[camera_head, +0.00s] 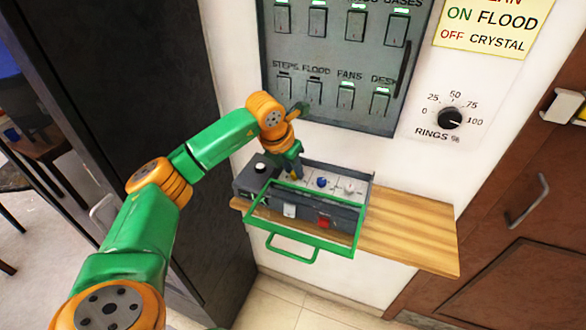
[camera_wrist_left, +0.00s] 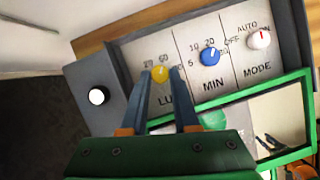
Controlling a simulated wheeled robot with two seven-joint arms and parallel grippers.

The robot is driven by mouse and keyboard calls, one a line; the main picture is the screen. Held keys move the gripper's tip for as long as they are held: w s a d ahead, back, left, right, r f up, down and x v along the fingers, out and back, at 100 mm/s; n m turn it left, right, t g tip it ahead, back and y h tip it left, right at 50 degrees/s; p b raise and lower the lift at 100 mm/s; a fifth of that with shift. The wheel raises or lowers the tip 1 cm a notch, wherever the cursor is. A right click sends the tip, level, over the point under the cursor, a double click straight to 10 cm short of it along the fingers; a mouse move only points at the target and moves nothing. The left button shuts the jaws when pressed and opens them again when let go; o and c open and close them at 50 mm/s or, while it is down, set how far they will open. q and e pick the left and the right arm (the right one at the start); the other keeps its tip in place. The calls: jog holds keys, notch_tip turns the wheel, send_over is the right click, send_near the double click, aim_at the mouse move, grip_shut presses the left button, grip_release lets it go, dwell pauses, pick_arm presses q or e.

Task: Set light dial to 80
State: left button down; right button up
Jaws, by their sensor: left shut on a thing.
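The light dial is a small yellow knob (camera_wrist_left: 160,73) on a white panel, above lettering that starts "LU", with 20 and 60 printed beside it. My left gripper (camera_wrist_left: 161,76) is shut on the knob, one finger on each side. The fingers hide part of the scale, and I cannot read the pointer's setting. In the head view my left gripper (camera_head: 297,174) reaches down onto the left part of the grey control box (camera_head: 244,187), and the yellow knob is mostly hidden there. My right gripper is not in view.
A blue MIN knob (camera_wrist_left: 210,56) and a white MODE knob (camera_wrist_left: 259,39) sit right of the yellow one. A green-framed cover (camera_head: 310,219) hangs open in front of the box. The box stands on a wooden shelf (camera_head: 415,235). A RINGS dial (camera_head: 449,118) is on the wall.

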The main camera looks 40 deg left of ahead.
aim_at(281, 179)
pick_arm(q)
jog(key=m+h, duration=0.1)
jog(key=m, duration=0.1)
jog(key=shift+a+r+m, duration=0.1)
jog(key=shift+a+m, duration=0.05)
jog(key=shift+m, duration=0.15)
jog(key=m+h+p, duration=0.1)
jog(key=m, duration=0.2)
jog(key=shift+w+a+m+g, duration=0.1)
jog(key=shift+m+g, duration=0.2)
jog(key=shift+w+a+m+g+h, duration=0.1)
jog(key=shift+m+g+h, duration=0.2)
jog(key=shift+m+h, duration=0.55)
jog(key=shift+m+g+p, duration=0.3)
jog(key=shift+m+p, duration=0.05)
jog(key=shift+m, duration=1.1)
jog(key=c, duration=0.7)
grip_release()
jog(key=shift+w, duration=0.1)
jog(key=shift+o, duration=0.2)
jog(key=b+v, duration=0.1)
jog(key=v, duration=0.6)
